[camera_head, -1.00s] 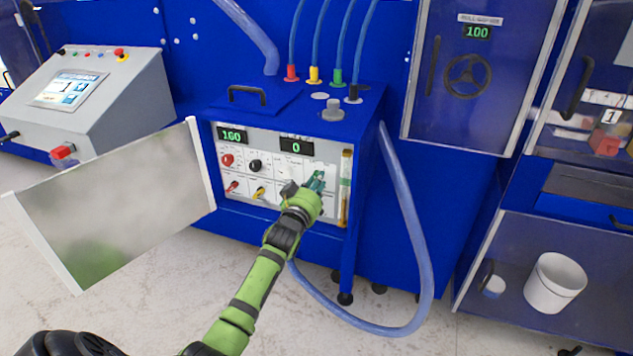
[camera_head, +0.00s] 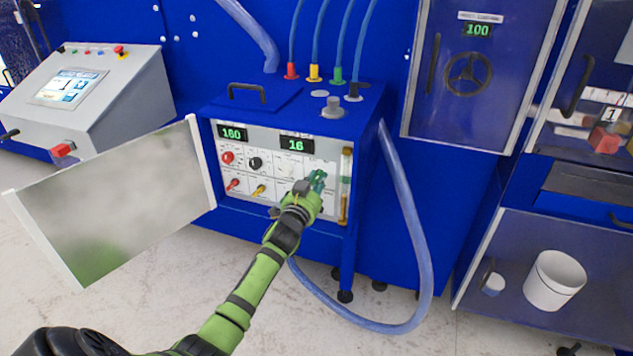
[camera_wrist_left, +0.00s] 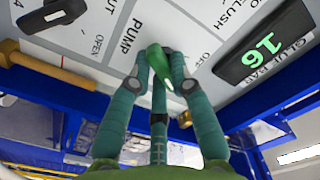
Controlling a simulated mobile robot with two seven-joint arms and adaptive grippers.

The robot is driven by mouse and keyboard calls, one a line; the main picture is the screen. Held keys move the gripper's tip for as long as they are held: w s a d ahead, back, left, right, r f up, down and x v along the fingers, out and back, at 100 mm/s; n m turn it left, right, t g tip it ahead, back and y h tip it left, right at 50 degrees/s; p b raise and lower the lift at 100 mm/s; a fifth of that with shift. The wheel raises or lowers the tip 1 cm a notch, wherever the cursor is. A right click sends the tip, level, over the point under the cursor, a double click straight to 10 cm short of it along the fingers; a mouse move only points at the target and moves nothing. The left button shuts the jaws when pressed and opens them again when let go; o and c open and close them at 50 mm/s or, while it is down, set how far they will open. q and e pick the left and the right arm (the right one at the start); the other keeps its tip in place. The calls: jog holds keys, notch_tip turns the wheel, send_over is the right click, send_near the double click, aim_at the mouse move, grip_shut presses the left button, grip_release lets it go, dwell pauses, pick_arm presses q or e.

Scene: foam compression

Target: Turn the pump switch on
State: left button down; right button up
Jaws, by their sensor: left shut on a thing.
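The control panel (camera_head: 270,169) of the blue cabinet has knobs, coloured levers and two green displays. My left gripper (camera_head: 315,180) is at the panel's right part. In the left wrist view its teal fingers (camera_wrist_left: 158,60) close around a glossy green switch (camera_wrist_left: 158,64) beside the printed word PUMP (camera_wrist_left: 130,38). An OFF label (camera_wrist_left: 204,60) is to its right. The fingers hide the switch's base. The right-hand display (camera_head: 296,144) reads 16; it also shows in the left wrist view (camera_wrist_left: 262,50). The left-hand display (camera_head: 232,133) reads 160. My right gripper is not in view.
The open panel door (camera_head: 115,205) sticks out to the left. A clear hose (camera_head: 410,220) loops down the cabinet's right side to the floor. A red knob (camera_head: 227,158), a black knob (camera_head: 255,163) and a yellow lever (camera_head: 258,190) are left of my gripper.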

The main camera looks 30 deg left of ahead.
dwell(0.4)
pick_arm(q)
jog(key=c, duration=1.1)
grip_release()
jog(key=shift+s, duration=0.1)
jog(key=v, duration=1.1)
jog(key=shift+s+f, duration=0.1)
jog(key=shift+s, duration=0.3)
